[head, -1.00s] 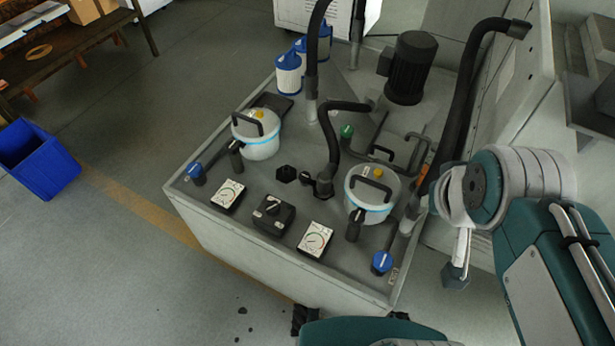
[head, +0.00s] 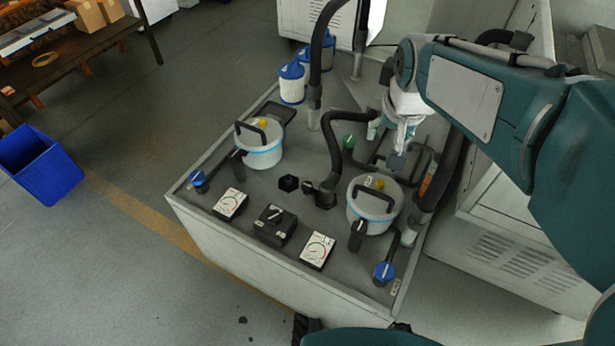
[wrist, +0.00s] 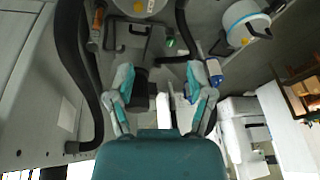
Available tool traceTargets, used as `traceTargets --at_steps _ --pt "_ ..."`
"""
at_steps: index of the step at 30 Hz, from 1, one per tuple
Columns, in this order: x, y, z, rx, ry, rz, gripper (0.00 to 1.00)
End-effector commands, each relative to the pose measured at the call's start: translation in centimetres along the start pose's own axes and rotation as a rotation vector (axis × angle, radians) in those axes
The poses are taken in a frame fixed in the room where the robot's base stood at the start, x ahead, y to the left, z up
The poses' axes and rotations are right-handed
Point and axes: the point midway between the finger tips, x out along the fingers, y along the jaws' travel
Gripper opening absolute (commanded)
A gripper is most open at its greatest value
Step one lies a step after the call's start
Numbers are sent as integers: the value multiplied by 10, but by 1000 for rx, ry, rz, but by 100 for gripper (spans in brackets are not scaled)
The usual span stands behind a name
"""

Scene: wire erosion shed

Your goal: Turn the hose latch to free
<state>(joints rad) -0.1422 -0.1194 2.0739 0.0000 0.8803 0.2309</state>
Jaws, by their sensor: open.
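A short curved black hose (head: 338,140) rises from the unit's top and bends down to a dark coupling (head: 325,194) between the two white canisters. A small dark lever (head: 308,187) sticks out left of the coupling; it may be the latch, but its setting is too small to read. In the wrist view the hose (wrist: 187,30) is beyond the fingers, with its coupling out of sight. My gripper (head: 386,142) is open above the back right of the unit, right of the hose and apart from it. In the wrist view my gripper (wrist: 166,84) shows nothing held.
White canisters (head: 260,152) (head: 372,212) with black handles flank the coupling. A green knob (head: 349,142), bent pipes and a tall hose (head: 318,70) stand near my gripper. Gauges and a switch box (head: 274,224) line the front. Floor at left is clear around a blue bin (head: 40,165).

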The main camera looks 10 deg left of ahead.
Motion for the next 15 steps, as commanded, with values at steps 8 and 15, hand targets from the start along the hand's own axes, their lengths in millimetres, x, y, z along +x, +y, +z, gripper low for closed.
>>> traceTargets --at_steps 8,15 --pt "53 -32 -39 29 -69 5 68" --pt "106 -62 -62 55 -123 15 68"
